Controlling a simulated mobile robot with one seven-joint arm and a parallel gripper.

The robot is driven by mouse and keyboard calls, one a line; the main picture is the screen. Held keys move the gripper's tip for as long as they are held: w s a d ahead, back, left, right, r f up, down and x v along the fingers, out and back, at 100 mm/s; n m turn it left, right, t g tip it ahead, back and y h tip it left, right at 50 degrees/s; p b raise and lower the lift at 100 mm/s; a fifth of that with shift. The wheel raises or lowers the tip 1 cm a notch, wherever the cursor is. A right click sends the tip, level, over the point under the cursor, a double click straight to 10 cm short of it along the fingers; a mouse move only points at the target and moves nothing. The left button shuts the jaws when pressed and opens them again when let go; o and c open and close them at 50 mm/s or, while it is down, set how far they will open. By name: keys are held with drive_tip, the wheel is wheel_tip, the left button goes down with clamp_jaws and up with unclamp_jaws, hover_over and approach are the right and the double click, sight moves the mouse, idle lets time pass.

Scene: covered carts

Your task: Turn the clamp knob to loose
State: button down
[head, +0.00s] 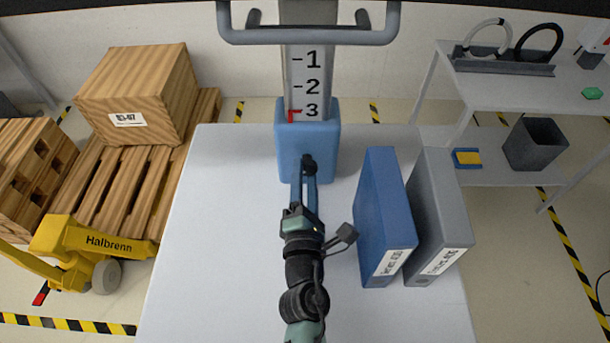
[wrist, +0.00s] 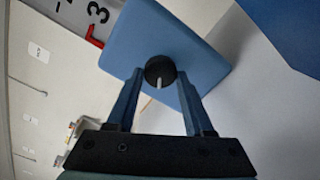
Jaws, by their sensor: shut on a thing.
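The clamp knob (wrist: 158,66) is round and black with a white pointer line. It sits on the face of a blue clamp block (wrist: 185,45), and the pointer points toward my palm in the wrist view. In the head view the knob (head: 309,161) shows dark on the front of the blue block (head: 331,150), at the foot of a scale post (head: 309,60) marked 1, 2 and 3. A red mark is beside the 3. My gripper (wrist: 160,74) has a blue finger on each side of the knob and is shut on it.
A blue binder (head: 375,200) and a grey binder (head: 430,200) stand to the right of my arm on the white table (head: 200,250). The table's left side is clear. A grey handle bar (head: 260,36) crosses the post above.

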idle(0.5)
drive_tip(key=shift+c, duration=1.5)
unclamp_jaws()
drive_tip(key=s+b, duration=0.4)
drive_tip(key=s, duration=0.8)
drive_tip(key=shift+f, duration=0.15)
drive_tip(key=shift+s, duration=0.5)
